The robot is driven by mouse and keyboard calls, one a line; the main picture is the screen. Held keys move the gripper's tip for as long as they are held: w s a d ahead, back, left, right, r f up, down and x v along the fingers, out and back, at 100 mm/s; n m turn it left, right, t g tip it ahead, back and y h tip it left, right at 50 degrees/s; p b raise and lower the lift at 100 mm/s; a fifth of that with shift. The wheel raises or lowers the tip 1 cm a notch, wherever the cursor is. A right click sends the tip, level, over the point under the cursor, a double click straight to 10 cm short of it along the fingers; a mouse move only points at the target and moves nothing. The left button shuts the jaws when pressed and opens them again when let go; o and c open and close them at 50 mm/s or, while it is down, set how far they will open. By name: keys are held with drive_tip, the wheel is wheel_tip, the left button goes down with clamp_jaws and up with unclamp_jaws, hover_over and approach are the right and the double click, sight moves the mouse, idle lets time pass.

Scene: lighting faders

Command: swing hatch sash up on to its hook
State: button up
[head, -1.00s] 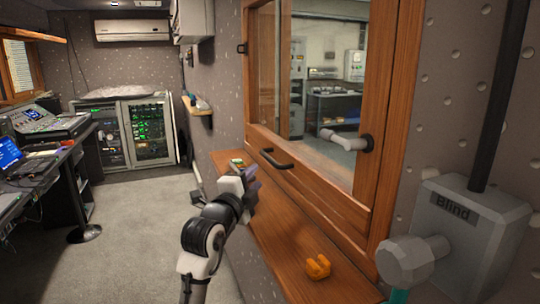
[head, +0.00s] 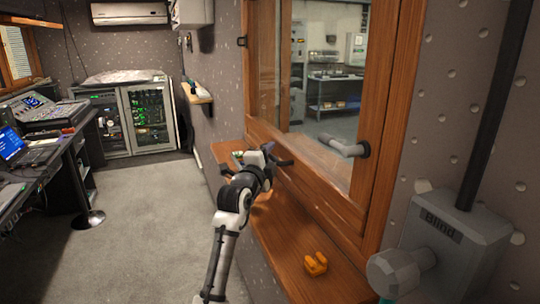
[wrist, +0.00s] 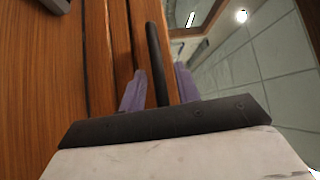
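The hatch sash is a glazed pane in a wooden frame (head: 318,200), standing closed in the wall on the right of the head view. Its black bar handle (wrist: 154,50) shows clearly in the wrist view, running between my two purple fingers. My gripper (wrist: 158,88) is open around the handle, with a gap visible at least on the right side. In the head view my gripper (head: 268,158) is at the sash's lower rail and hides most of the handle. A grey lever-like peg (head: 345,148) sticks out at the frame's right side. I cannot identify the hook with certainty.
A wooden shelf (head: 290,235) runs below the hatch, with an orange object (head: 316,264) on it. A grey box marked Blind (head: 455,235) with a knob is at the lower right. A desk with a console (head: 48,112) stands left. The grey floor (head: 150,210) between is clear.

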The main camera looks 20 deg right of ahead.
clamp_jaws()
drive_tip(key=shift+a, duration=0.1)
